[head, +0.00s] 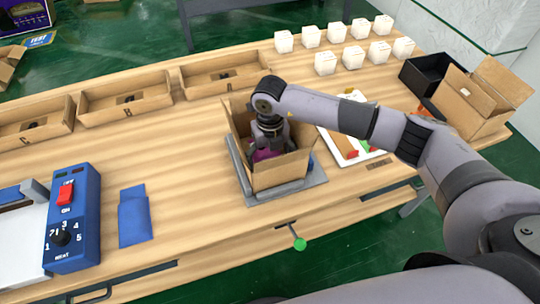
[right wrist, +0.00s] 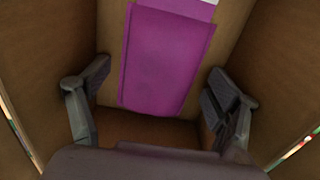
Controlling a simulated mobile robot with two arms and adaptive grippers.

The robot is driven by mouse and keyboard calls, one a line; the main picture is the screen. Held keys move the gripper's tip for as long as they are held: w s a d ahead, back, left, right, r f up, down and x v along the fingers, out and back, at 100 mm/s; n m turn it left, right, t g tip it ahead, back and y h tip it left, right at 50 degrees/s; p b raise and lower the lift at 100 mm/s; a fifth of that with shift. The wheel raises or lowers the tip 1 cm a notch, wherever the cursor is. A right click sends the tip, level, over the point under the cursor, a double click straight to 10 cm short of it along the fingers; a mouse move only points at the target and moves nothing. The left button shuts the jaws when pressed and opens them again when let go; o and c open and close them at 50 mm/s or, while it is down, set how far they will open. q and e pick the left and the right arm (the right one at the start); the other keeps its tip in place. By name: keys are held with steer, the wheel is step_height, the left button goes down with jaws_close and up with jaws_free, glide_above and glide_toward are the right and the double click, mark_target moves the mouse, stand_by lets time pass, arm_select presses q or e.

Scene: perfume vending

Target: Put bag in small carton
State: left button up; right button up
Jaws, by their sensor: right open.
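A small open carton (head: 283,176) stands on a grey platform (head: 297,192) in the middle of the table. A purple bag (right wrist: 164,58) lies inside the carton, against a cardboard surface in the right wrist view. Only a bit of the bag shows in the head view, below my gripper. My right gripper (right wrist: 158,105) reaches down into the carton from above. Its two fingers are spread apart with the bag's end between or just beyond them; I cannot tell whether they touch it. In the head view the arm hides the fingertips. My left gripper is not in view.
Open cardboard trays (head: 127,99) line the table's back left. Several white boxes (head: 325,63) stand at the back right. A black bin (head: 425,76) and a larger open carton (head: 466,96) are at the right. A blue sealer-like device (head: 77,223) stands at the left.

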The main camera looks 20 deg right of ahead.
mark_target(270, 157)
steer(key=shift+r, duration=0.1)
steer(key=shift+r, duration=0.25)
step_height(270, 157, up, 12)
steer(key=b, duration=0.1)
steer(key=shift+f, duration=0.2)
steer(key=shift+r, duration=0.1)
